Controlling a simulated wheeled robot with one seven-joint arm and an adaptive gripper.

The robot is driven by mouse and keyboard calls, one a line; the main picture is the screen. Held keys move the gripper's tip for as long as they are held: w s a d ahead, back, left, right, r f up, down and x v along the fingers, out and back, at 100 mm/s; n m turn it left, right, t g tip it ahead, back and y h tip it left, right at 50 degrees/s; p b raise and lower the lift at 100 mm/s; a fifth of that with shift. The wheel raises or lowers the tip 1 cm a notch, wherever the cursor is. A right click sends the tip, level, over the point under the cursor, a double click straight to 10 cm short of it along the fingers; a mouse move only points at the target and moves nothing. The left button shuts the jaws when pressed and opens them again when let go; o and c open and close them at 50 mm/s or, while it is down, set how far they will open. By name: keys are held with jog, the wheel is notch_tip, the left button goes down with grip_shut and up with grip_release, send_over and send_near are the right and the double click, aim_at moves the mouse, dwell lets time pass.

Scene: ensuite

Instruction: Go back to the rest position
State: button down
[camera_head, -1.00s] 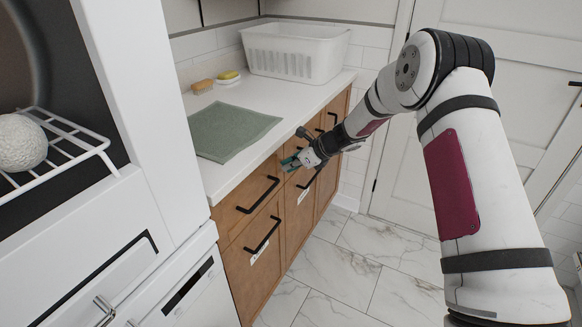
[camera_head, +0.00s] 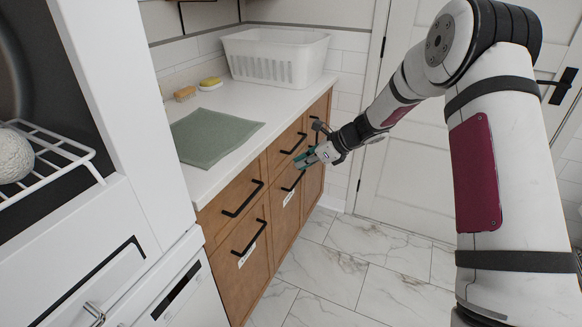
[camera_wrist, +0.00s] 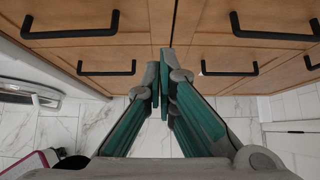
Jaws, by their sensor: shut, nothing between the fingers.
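My gripper (camera_head: 306,161) is at the end of my outstretched arm, in front of the wooden drawer fronts and below the counter edge. In the wrist view my gripper (camera_wrist: 160,92) has its two green fingers brought together at the tips, with nothing between them. Wooden drawers (camera_wrist: 95,58) with black handles fill the upper part of that view. The drawers (camera_head: 232,226) look closed in the head view. I cannot tell how wide the gap is between the fingertips and the drawer fronts.
A white appliance with a wire rack (camera_head: 45,160) stands at left. Marble floor (camera_head: 345,264) is clear before a white door (camera_head: 425,190).

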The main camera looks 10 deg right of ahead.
jog(key=s+a+r+n+g+h+p, duration=0.1)
jog(key=s+r+n+g+h+p, duration=0.3)
jog(key=s+r+n, duration=1.3)
jog(key=s+d+r+n+t+h+p, duration=0.1)
jog(key=s+r, duration=0.3)
jog(key=s, duration=0.7)
jog(key=s+d+r+n+t+h+p, duration=0.1)
jog(key=s+d+r+n+p, duration=0.2)
jog(key=s, duration=0.8)
jog(key=s+d+r+n+h+p, duration=0.2)
jog(key=s+r, duration=0.4)
jog(key=s, duration=0.6)
jog(key=shift+d+r+n+t+p, duration=0.45)
jog(key=shift+d+n, duration=0.25)
jog(key=shift+n, duration=0.2)
jog(key=shift+f, duration=0.1)
